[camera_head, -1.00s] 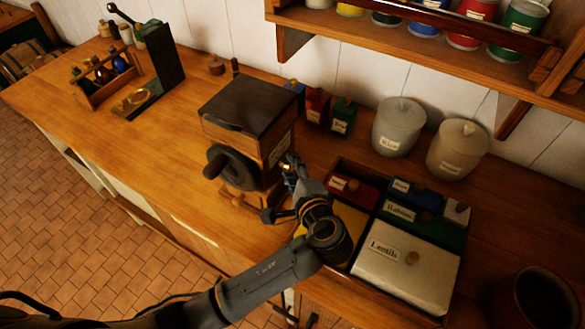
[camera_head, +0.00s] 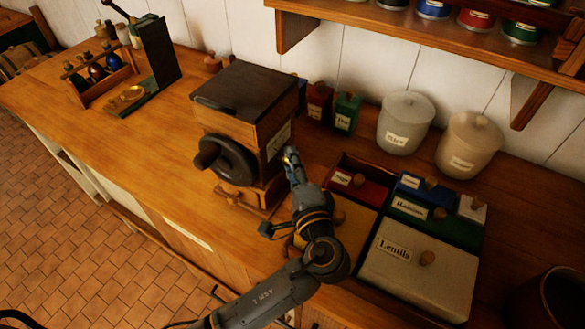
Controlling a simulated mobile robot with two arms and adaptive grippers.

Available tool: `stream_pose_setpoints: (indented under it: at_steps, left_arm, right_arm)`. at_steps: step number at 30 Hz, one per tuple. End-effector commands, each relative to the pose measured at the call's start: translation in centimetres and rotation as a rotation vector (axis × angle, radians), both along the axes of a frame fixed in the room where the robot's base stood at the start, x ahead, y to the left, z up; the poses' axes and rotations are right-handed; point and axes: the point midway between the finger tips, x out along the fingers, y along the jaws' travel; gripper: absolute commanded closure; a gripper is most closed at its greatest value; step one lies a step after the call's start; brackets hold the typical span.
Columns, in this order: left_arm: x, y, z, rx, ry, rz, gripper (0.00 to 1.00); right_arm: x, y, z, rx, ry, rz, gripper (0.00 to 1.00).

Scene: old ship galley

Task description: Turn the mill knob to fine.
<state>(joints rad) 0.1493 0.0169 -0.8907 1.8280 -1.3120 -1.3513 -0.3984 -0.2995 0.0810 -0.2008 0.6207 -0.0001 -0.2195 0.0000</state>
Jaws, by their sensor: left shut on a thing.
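The mill (camera_head: 246,92) is a wooden box with a dark top, standing on the wooden counter. A dark wheel with a handle (camera_head: 225,160) is on its front, and a small drawer (camera_head: 240,195) is below. A pale label (camera_head: 278,141) is on its right side. My left gripper (camera_head: 291,157) is at that right side, just below the label, shut on the mill knob. The gripper's fingers hide most of the knob, so its setting cannot be read. My right gripper is not in view.
A compartment box with labelled lids (camera_head: 414,273) stands close to the right of my left arm. Two lidded jars (camera_head: 405,122) and small red and green tins (camera_head: 345,113) stand behind. A shelf (camera_head: 420,27) overhangs the back.

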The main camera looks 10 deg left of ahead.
Motion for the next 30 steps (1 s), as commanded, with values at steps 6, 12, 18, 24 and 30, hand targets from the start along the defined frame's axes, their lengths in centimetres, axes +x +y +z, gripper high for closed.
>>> stream_pose_setpoints:
  at_steps: [6,12,18,24,30]
  left_arm:
    - [0.0,0.0,0.0,0.0,0.003,0.0,0.67]
    - [0.0,0.0,0.0,0.001,0.004,0.0,0.46]
    - [0.0,0.0,0.0,0.001,0.004,0.0,0.46]
    - [-1.8,-0.8,0.0,0.0,0.005,-0.003,0.46]
    - [-5.8,-2.5,0.2,-0.002,0.007,-0.002,0.46]
  right_arm:
    - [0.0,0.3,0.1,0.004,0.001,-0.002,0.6]
    - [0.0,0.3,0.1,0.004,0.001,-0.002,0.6]
    - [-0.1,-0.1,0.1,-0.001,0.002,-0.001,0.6]
    - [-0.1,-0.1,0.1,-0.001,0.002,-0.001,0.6]
    - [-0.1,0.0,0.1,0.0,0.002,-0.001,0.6]
